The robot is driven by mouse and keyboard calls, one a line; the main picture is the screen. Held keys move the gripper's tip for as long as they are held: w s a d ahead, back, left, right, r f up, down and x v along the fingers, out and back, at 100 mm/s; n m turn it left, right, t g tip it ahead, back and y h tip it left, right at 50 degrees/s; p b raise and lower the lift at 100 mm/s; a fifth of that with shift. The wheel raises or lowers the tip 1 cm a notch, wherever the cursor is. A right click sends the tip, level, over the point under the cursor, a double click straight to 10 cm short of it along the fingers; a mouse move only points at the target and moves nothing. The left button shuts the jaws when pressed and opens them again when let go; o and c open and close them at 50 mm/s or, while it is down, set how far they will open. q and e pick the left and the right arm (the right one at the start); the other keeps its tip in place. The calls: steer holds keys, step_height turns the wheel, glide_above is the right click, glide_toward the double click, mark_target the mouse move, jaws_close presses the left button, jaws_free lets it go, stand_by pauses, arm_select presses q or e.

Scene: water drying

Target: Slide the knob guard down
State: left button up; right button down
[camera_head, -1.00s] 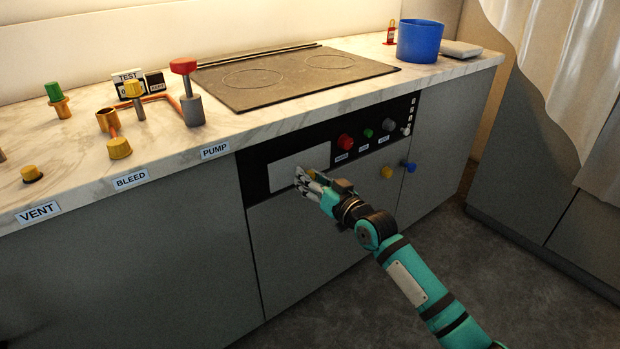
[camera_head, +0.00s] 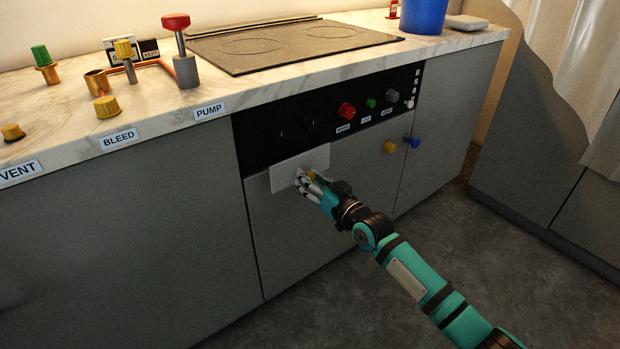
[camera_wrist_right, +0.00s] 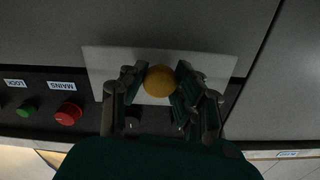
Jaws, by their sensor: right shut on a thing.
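The knob guard (camera_head: 287,167) is a flat light-grey plate on the cabinet front below the hob. Its upper part overlaps the lower edge of the black control panel (camera_head: 262,140), and the rest hangs over the grey cabinet front. Faint dark round shapes show on the bare panel above it. My right gripper (camera_head: 304,180) is at the plate, shut on its yellow handle knob (camera_wrist_right: 160,81). In the right wrist view the plate (camera_wrist_right: 104,66) lies behind the knob, with a finger on each side. My left gripper is not in view.
Right of the guard, the panel has red (camera_head: 347,111), green (camera_head: 371,103) and grey (camera_head: 391,95) knobs. The counter above holds the hob (camera_head: 290,45), valves and a blue pot (camera_head: 424,16). Cabinet front below is clear.

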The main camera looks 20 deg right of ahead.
steer(key=shift+f, duration=0.3)
steer(key=c, duration=0.9)
jaws_free()
steer(key=shift+c, duration=0.2)
steer(key=shift+r, duration=0.1)
steer(key=v, duration=1.2)
